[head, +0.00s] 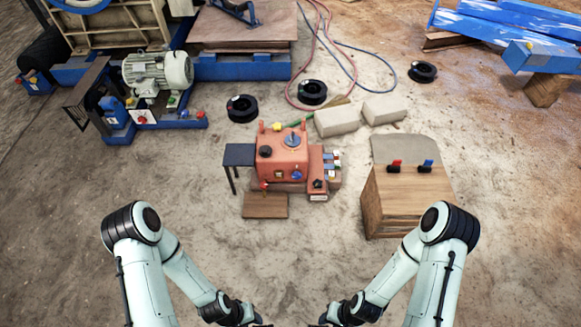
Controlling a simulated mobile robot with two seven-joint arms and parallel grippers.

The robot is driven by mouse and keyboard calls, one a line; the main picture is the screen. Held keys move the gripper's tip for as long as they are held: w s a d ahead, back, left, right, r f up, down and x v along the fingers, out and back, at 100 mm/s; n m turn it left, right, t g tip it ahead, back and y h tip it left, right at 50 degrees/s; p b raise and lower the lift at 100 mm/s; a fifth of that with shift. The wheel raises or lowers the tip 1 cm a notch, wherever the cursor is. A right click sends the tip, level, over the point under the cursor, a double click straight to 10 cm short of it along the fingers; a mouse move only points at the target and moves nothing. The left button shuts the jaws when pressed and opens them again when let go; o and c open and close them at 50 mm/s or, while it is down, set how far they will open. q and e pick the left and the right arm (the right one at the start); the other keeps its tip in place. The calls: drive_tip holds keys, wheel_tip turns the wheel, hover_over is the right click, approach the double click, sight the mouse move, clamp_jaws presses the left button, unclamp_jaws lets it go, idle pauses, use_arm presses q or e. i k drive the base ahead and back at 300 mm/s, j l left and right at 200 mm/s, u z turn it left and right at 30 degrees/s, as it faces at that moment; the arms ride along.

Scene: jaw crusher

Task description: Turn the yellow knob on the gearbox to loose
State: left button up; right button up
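The orange-red gearbox (268,172) stands on the ground at the middle of the head view. A small yellow knob (277,127) shows at its top back edge, left of a grey-blue round fitting (292,139). Any loose marking is too small to read. My two arms come in from the lower left and lower right, well short of the gearbox. Their ends run out of the bottom edge, so both grippers are hidden below the picture.
A dark side table (239,155) adjoins the gearbox on the left. A wooden crate (390,210) with red and blue handles on top stands at right. Pale blocks (337,121), black rings (312,92) and hoses (352,62) lie behind.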

sight(277, 126)
drive_tip(key=i+j+u, duration=0.25)
drive_tip(key=j+u, duration=0.2)
drive_tip(key=i+j+u, duration=0.25)
drive_tip(key=u, duration=0.25)
drive_tip(key=i+j+u, duration=0.7)
drive_tip(key=i, duration=0.3)
drive_tip(key=i+j+u, duration=0.25)
drive_tip(key=i, duration=0.35)
drive_tip(key=i+l+z, duration=0.15)
drive_tip(key=i+z, duration=0.3)
drive_tip(key=i+l+z, duration=0.1)
drive_tip(key=i+z, duration=0.2)
drive_tip(key=z, duration=0.15)
drive_tip(key=i+j+z, duration=0.1)
drive_tip(key=i+z, duration=0.35)
drive_tip(key=i+l+z, duration=0.1)
drive_tip(key=i+z, duration=0.15)
drive_tip(key=z, duration=0.25)
drive_tip(key=i+z, duration=0.3)
drive_tip(key=z, duration=0.15)
drive_tip(key=i+j+z, duration=0.1)
drive_tip(key=i+z, duration=0.15)
drive_tip(key=z, duration=0.25)
drive_tip(key=i+z, duration=0.4)
drive_tip(key=i, duration=0.2)
drive_tip(key=i+j+z, duration=0.35)
drive_tip(key=i, duration=0.2)
drive_tip(key=l, duration=0.1)
